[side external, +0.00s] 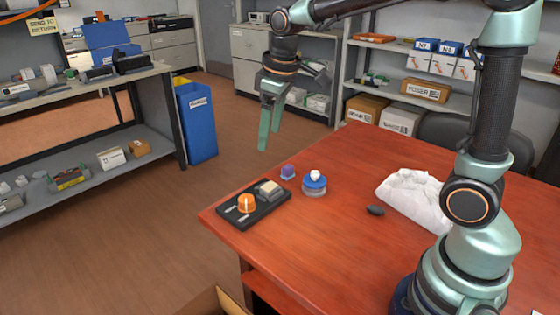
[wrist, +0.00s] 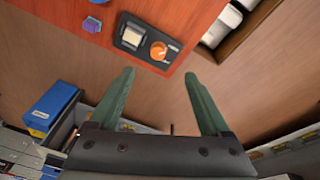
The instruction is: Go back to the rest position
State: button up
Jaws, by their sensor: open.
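My gripper (side external: 270,125) is open and empty, with its two green fingers pointing down, held in the air above the far left edge of the table. In the wrist view the fingers of my gripper (wrist: 160,95) are spread apart with only floor between them. A black tray (side external: 254,205) lies near the table's left corner, holding an orange round piece (side external: 245,203) and a beige block (side external: 268,190). The tray also shows in the wrist view (wrist: 131,47). My gripper touches none of these.
A small purple piece (side external: 287,172) and a blue-and-white round item (side external: 314,184) stand beside the tray. A dark oval item (side external: 375,210) and a crumpled white cloth (side external: 412,196) lie further right on the red table (side external: 330,240). A cardboard box (side external: 216,303) is below the table's front left corner.

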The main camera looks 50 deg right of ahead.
jog(key=s+d+m+t, duration=0.1)
jog(key=s+m+t, duration=0.2)
jog(key=s, duration=0.9)
jog(key=shift+s+r+m, duration=0.4)
jog(key=shift+r+m, duration=0.05)
jog(key=shift+m, duration=0.35)
